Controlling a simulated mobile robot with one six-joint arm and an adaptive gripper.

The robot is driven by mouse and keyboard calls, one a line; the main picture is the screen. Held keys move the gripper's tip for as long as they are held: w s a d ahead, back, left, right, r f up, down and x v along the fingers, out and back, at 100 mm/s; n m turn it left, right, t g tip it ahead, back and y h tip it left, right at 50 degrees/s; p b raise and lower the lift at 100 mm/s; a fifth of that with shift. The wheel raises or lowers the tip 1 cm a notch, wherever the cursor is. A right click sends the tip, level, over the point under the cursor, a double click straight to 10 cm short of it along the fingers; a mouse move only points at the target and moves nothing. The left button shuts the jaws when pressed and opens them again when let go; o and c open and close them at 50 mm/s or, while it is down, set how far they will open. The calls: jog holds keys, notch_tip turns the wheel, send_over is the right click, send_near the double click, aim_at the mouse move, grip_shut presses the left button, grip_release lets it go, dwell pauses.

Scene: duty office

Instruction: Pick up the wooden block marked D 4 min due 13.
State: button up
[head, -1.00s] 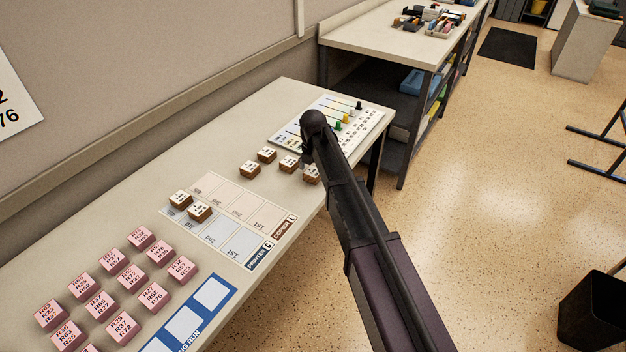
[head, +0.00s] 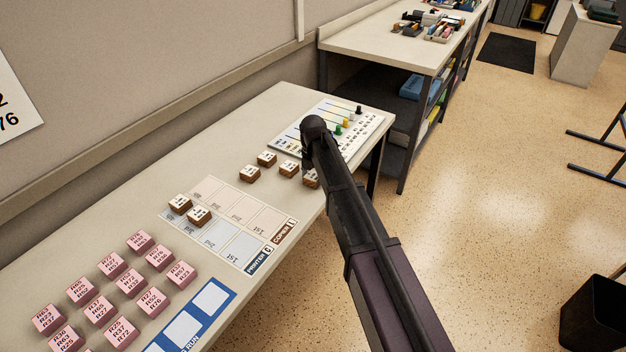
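Several wooden blocks with white printed tops are on the desk in the head view; their marks are too small to read, so I cannot tell which is D 4 min due 13. One rear block (head: 267,158), one left block (head: 250,174) and one middle block (head: 288,168) sit on bare desk. Another block (head: 310,180) is partly hidden by my arm. Two more, a left one (head: 180,204) and a right one (head: 198,216), sit on the printed sheet (head: 262,218). My gripper (head: 307,162) points down close by the partly hidden block; its fingers are mostly hidden, and contact is unclear.
Pink blocks (head: 129,282) stand in rows at the front left beside a blue-bordered strip (head: 183,327). A white board with coloured pegs (head: 368,122) lies at the desk's far end. A wall runs along the left; a second table (head: 370,40) stands behind.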

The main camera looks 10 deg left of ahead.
aim_at(313, 176)
jog(key=shift+r, duration=0.2)
dwell(0.3)
notch_tip(313, 176, up, 3)
jog(key=p, duration=0.3)
jog(key=shift+f, duration=0.1)
jog(key=s+d+r+p, duration=0.1)
jog(key=s+d, duration=0.2)
jog(key=s, duration=0.4)
jog(key=s+d+p, duration=0.1)
jog(key=s+d, duration=0.2)
jog(key=s, duration=0.4)
jog(key=shift+s+r, duration=0.4)
